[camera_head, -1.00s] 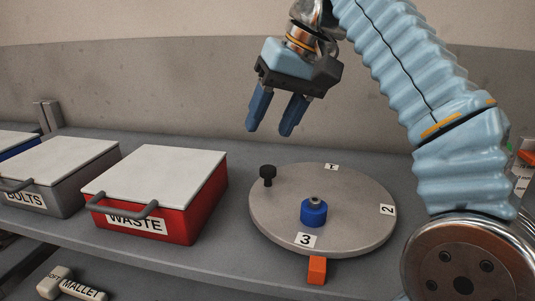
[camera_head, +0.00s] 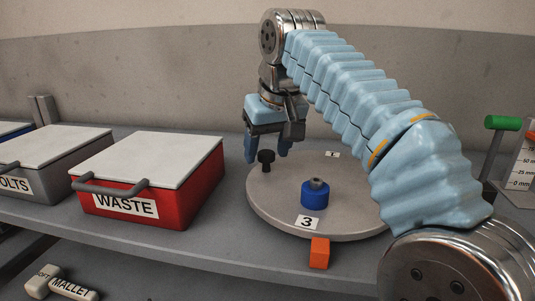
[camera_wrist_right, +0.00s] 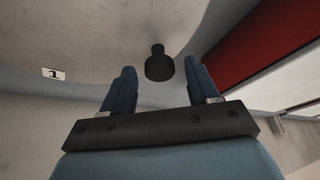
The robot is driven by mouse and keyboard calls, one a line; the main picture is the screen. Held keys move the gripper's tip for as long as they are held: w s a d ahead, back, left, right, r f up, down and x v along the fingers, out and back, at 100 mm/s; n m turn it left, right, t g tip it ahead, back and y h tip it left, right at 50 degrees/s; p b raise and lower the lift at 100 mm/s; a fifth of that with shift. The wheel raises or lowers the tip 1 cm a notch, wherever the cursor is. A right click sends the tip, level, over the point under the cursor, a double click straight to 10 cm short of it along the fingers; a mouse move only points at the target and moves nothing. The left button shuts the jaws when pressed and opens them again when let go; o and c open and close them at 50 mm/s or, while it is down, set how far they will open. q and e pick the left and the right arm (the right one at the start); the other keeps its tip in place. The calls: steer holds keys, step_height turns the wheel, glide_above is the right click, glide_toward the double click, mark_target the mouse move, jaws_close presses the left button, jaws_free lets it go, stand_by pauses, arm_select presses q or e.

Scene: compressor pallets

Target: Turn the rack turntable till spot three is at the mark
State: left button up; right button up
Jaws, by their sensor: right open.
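The round grey rack turntable (camera_head: 275,205) lies on the bench. Its black upright knob (camera_head: 266,161) is near the left rim. The spot three label (camera_head: 308,222) is at the front rim, close to the orange block mark (camera_head: 320,253) and slightly left of it. A blue part (camera_head: 315,195) stands on the turntable behind label three. My right gripper (camera_head: 267,151) is open at the knob. In the right wrist view the knob (camera_wrist_right: 158,65) appears between and just beyond the fingertips; no grip on it shows. My left gripper is not in view.
A red WASTE bin (camera_head: 150,185) with a white lid stands left of the turntable, with a grey BOLTS bin (camera_head: 45,165) beyond. A green-topped lever (camera_head: 502,123) and a scale are at the right. My right arm covers the turntable's right side.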

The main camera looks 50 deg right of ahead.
steer(key=shift+f, duration=0.15)
steer(key=shift+c, duration=0.2)
jaws_close()
steer(key=shift+s+a+n, duration=0.3)
steer(key=shift+a+n, duration=0.3)
steer(key=shift+n, duration=0.2)
steer(key=shift+o, duration=0.2)
jaws_free()
steer(key=p+v, duration=0.5)
steer(key=v, duration=0.8)
steer(key=shift+s+d+r, duration=0.25)
steer(key=shift+s+r, duration=0.05)
steer(key=shift+y, duration=0.3)
